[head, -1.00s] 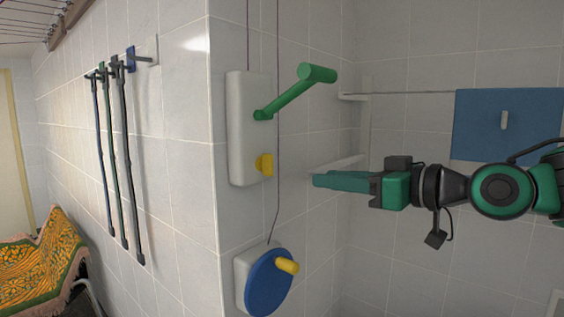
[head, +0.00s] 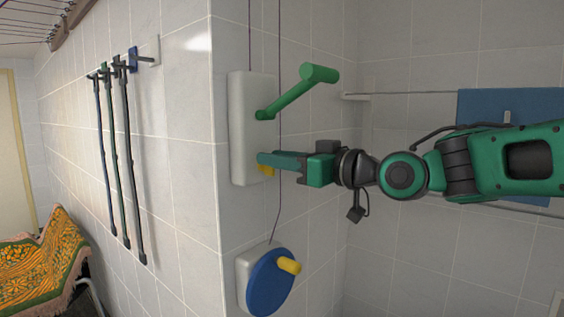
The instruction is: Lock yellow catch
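The yellow catch (head: 266,170) is a small knob low on the white wall box (head: 243,130), below the green crank handle (head: 298,92). In the head view, my gripper (head: 262,159) reaches in from the right, with its fingertips at the catch and covering its upper part. Only the catch's lower edge shows below the fingers. I cannot tell whether the fingers touch the catch. The fingers overlap from this side, so the gap between them is hidden.
Below the box is a blue wheel (head: 268,283) with a yellow knob (head: 289,266). A cord (head: 279,205) runs down close to my gripper. A blue panel (head: 512,105) hangs behind my arm. Sticks (head: 127,150) hang on the left wall, and a patterned cloth (head: 40,255) lies at lower left.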

